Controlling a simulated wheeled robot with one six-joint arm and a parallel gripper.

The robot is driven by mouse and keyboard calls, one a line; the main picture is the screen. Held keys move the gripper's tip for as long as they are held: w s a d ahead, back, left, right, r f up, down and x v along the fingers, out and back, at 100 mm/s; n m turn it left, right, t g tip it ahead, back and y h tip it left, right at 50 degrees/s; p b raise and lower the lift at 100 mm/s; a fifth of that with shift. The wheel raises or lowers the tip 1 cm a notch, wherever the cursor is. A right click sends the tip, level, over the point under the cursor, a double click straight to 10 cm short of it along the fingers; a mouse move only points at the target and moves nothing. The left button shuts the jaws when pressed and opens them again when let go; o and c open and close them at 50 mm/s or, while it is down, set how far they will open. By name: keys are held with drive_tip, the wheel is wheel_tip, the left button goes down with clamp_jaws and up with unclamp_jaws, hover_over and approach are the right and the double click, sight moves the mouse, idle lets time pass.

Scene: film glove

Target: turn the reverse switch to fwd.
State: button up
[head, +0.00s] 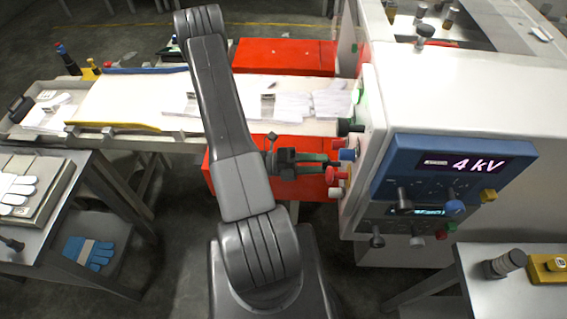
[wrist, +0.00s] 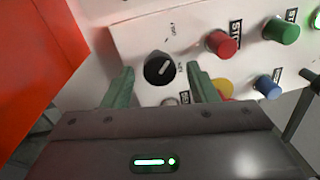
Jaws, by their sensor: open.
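A black rotary knob (wrist: 158,68) with a white pointer line sits on the white panel in the wrist view. Its pointer lies slanted, toward the upper right. Small labels stand above it and to its right, too small to read surely, so I cannot confirm that it is the reverse switch. My gripper (wrist: 161,76) is open, with one green finger left of the knob and one right of it. Whether the fingers touch it I cannot tell. In the head view my gripper (head: 333,164) is at the machine's left end face, and the knob is hidden there.
In the wrist view a red button (wrist: 222,43), a green button (wrist: 282,29), a blue button (wrist: 267,86) and a partly covered yellow one (wrist: 222,87) stand close on the right. A blue display panel (head: 450,168) reads 4 kV.

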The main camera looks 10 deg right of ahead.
sight(331, 164)
drive_tip(key=b+v, duration=0.1)
drive_tip(key=v, duration=1)
drive_tip(key=shift+b, duration=0.4)
drive_tip(key=shift+s, duration=0.1)
drive_tip(key=p+x, duration=0.2)
drive_tip(key=x, duration=1.1)
drive_tip(key=shift+d+p, duration=0.3)
drive_tip(key=shift+d, duration=0.05)
drive_tip(key=shift+a, duration=0.15)
